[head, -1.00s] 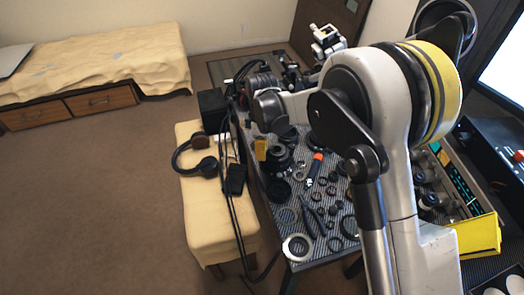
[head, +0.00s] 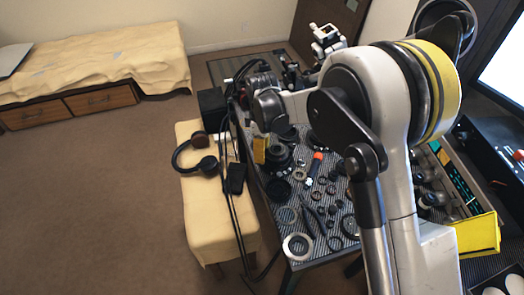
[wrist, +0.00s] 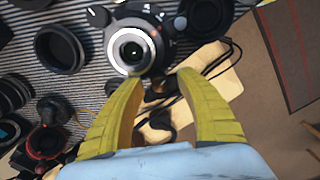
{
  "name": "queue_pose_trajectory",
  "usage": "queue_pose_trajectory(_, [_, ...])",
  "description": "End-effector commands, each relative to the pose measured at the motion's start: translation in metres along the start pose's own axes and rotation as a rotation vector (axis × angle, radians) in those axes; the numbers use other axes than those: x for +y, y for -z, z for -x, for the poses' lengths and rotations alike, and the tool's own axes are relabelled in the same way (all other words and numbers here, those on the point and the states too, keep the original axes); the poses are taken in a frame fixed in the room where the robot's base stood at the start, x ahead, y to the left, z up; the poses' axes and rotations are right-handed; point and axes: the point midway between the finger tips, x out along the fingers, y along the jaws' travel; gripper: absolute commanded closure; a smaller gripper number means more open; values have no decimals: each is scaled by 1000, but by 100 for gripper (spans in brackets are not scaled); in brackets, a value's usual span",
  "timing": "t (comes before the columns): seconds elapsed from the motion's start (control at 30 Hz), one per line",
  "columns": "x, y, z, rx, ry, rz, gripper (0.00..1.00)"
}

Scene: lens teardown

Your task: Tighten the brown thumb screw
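I cannot pick out a brown thumb screw with certainty in either view. A dark lens body with a pale metal ring (wrist: 131,51) sits at the top of the wrist view, on a striped mat, just beyond my fingertips. My gripper (wrist: 160,82) has its two yellow fingers spread apart with nothing seen between the tips. In the head view, one yellow finger of my gripper (head: 260,150) shows just left of the dark lens body (head: 280,157). The other finger is hidden by my arm. I cannot tell whether the fingers touch the lens.
The table (head: 297,222) is crowded with rings, lens parts and an orange-ended tool (head: 315,166). Headphones (head: 191,158) lie on the cream bench (head: 212,212) to its left. Dark cables (head: 232,210) hang between bench and table. Open carpet lies at left.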

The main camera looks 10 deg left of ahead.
Motion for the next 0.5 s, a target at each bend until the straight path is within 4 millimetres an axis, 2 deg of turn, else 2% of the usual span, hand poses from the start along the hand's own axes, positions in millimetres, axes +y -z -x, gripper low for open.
queue_pose_trajectory(0.13, [0,0,3,0,0,0,57])
queue_pose_trajectory(0.23, [0,0,14,0,0,0,57])
queue_pose_trajectory(0.5, [0,0,72,0,0,0,57])
